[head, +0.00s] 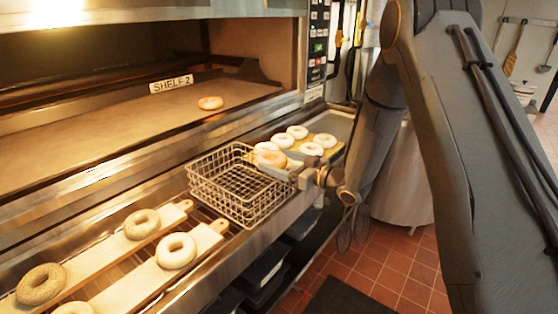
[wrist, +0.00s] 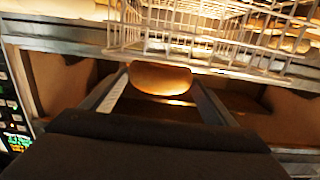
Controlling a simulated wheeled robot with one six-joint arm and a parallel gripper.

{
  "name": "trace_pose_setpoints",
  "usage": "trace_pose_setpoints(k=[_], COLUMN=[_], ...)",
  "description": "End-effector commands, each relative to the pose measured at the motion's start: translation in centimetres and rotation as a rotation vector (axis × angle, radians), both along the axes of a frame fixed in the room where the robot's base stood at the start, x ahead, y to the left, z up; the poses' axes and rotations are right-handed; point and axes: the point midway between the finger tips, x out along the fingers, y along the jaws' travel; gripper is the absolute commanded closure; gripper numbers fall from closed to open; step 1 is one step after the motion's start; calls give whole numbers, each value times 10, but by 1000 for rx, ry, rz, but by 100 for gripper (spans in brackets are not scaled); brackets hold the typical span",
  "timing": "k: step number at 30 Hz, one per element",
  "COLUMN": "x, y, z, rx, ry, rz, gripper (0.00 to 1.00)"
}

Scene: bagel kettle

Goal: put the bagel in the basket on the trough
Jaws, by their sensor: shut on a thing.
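The wire basket (head: 222,204) stands on the metal trough (head: 292,210) in front of the oven and looks empty. My gripper (head: 272,168) is at the basket's right side, near its far right rim. It is shut on a golden-brown bagel (head: 267,157). In the wrist view the bagel (wrist: 160,80) sits between the two fingers of my gripper (wrist: 160,90), and the basket's wire wall (wrist: 170,38) is just beyond it. Whether the bagel is over the rim or beside it, I cannot tell for sure.
Several pale bagels (head: 311,149) lie on a board right of the basket. Wooden boards (head: 202,239) with bagels lie at left. One bagel (head: 210,103) sits on the oven shelf (head: 120,127). A control panel (head: 318,45) stands behind my arm.

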Motion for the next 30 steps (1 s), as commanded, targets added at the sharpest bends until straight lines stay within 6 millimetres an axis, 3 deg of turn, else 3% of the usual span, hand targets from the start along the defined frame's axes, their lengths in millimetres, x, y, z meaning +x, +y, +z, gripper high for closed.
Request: trace_pose_setpoints(k=[21,22,24,25,30], x=[0,0,0,0,0], y=[0,0,0,0,0], z=[-12,-12,-12,-12,-12], rx=[-1,-1,-1,-1,-1], ry=[-1,-1,-1,-1,-1], rz=[0,0,0,0,0], gripper=[44,17,5,1,1])
